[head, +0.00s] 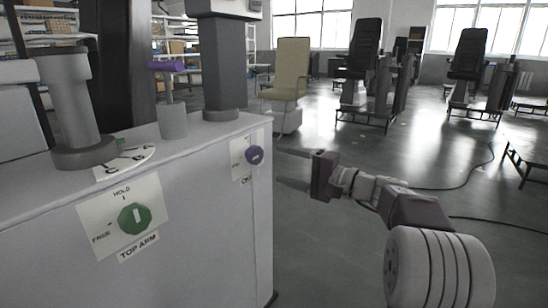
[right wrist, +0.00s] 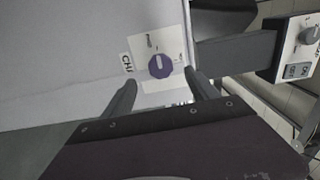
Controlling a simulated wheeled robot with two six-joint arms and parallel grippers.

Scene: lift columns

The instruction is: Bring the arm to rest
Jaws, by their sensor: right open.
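My right gripper (head: 294,170) is in the head view, right of the white cabinet, with its arm reaching in from the lower right. It is open and empty. In the right wrist view its two fingers (right wrist: 162,92) stand wide apart, with a purple knob (right wrist: 160,66) on the cabinet seen ahead between them. The same purple knob (head: 255,155) sits on the cabinet's end panel in the head view, apart from the fingers. A green knob (head: 134,218) labelled TOP ARM, with HOLD and FREE marks, is on the cabinet front. My left gripper is not in view.
The white cabinet (head: 208,210) fills the left, with a grey column (head: 72,105) and a purple-topped post (head: 172,110) on top. Chairs on lift columns (head: 365,75) stand at the back. Dark cables (head: 470,180) lie on the floor. Floor right of the cabinet is mostly clear.

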